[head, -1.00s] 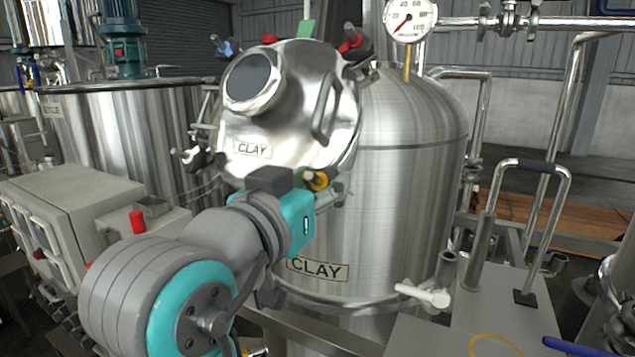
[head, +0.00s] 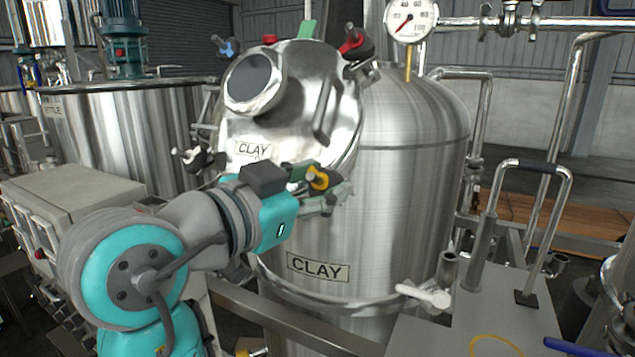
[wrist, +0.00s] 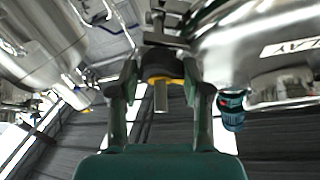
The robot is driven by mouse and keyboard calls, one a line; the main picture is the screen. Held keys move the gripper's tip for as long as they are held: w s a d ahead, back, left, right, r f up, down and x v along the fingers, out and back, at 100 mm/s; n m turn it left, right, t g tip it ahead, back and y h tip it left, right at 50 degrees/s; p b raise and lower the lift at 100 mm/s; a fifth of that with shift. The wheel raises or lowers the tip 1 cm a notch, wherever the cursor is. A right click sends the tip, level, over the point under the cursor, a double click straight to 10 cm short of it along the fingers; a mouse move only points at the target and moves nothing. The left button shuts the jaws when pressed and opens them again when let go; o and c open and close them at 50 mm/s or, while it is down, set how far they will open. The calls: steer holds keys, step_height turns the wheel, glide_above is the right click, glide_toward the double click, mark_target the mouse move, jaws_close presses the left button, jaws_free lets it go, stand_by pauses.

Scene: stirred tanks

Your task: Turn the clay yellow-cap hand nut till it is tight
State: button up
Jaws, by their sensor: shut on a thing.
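The yellow-cap hand nut (head: 317,179) sits at the lower right of the clay tank's round lid (head: 290,115), with its yellow cap and metal stud end showing. My gripper (head: 322,186) reaches it from the left and is shut on it. In the wrist view my gripper's two green fingers (wrist: 160,95) stand on either side of the nut (wrist: 163,82), with its yellow rim and stud between them. The clay tank (head: 410,190) stands behind. How far the nut is screwed down I cannot tell.
Other hand nuts ring the lid: a red-cap one (head: 352,42), a blue-cap one (head: 224,46) and a white-cap one (head: 190,156). A pressure gauge (head: 411,20) stands above the tank. A grey control box (head: 70,190) is at the left.

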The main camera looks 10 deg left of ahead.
steer(key=o, duration=1.2)
steer(key=shift+c, duration=0.2)
steer(key=v, duration=1.2)
